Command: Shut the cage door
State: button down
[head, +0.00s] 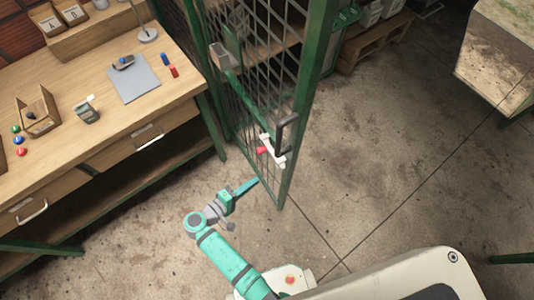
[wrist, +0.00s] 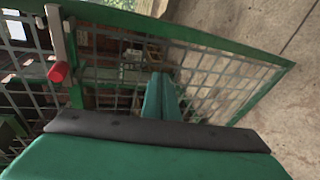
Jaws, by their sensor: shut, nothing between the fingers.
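The cage door (head: 299,120) is a green-framed mesh panel that stands upright and ajar in the middle of the head view. A black pull handle (head: 285,132) and a white latch with a red knob (head: 263,150) sit near its free edge. The red knob (wrist: 58,72) also shows at the left of the wrist view. My gripper (head: 254,183) is shut and empty, low beside the door's mesh face, near its free edge. In the wrist view its fingers (wrist: 162,95) point at the mesh (wrist: 225,80); whether they touch it I cannot tell.
A wooden workbench (head: 110,105) with drawers and small items stands left of the door. The concrete floor (head: 390,160) right of the door is clear.

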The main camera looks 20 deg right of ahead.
jog(key=w+a+r+m+g+h, duration=0.2)
jog(key=a+r+m+h, duration=0.15)
jog(key=a+r, duration=0.4)
jog(key=r+x, duration=0.3)
jog(key=x, duration=1.2)
jog(key=shift+d+h, duration=0.45)
jog(key=shift+d, duration=0.05)
jog(key=shift+d, duration=0.1)
